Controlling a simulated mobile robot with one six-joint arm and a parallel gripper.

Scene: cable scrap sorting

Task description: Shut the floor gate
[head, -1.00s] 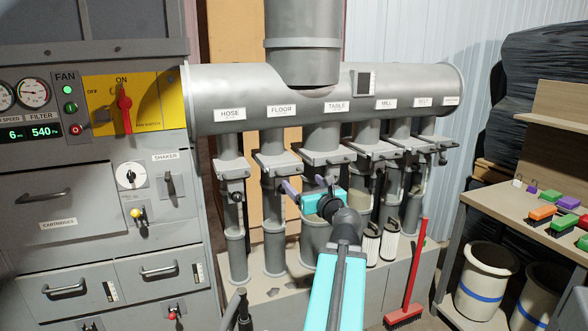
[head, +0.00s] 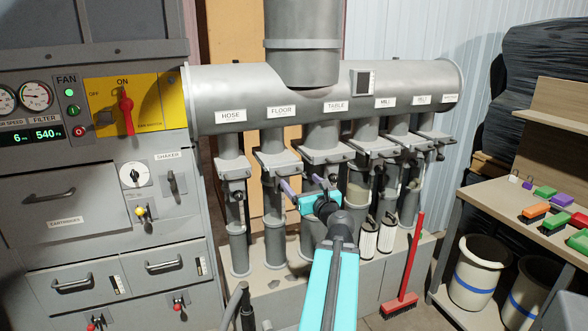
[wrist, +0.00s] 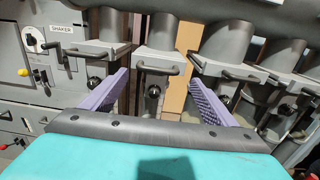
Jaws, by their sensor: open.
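The floor gate (head: 277,162) is a grey slide plate with a bar handle, on the pipe below the FLOOR label (head: 281,111). In the wrist view the gate (wrist: 160,58) is straight ahead, its handle (wrist: 158,71) sticking out toward me, with a black knob (wrist: 154,91) below. My gripper (head: 303,183) is open and empty, in front of and a little below the gate in the head view. In the wrist view its two purple fingers (wrist: 158,80) are spread to either side of the floor pipe. I see no contact with the handle.
The hose gate (head: 233,170) is close on the left and the table gate (head: 325,156) close on the right, both with protruding handles. A red broom (head: 402,304) leans at the right. A workbench (head: 487,205) with coloured blocks stands farther right.

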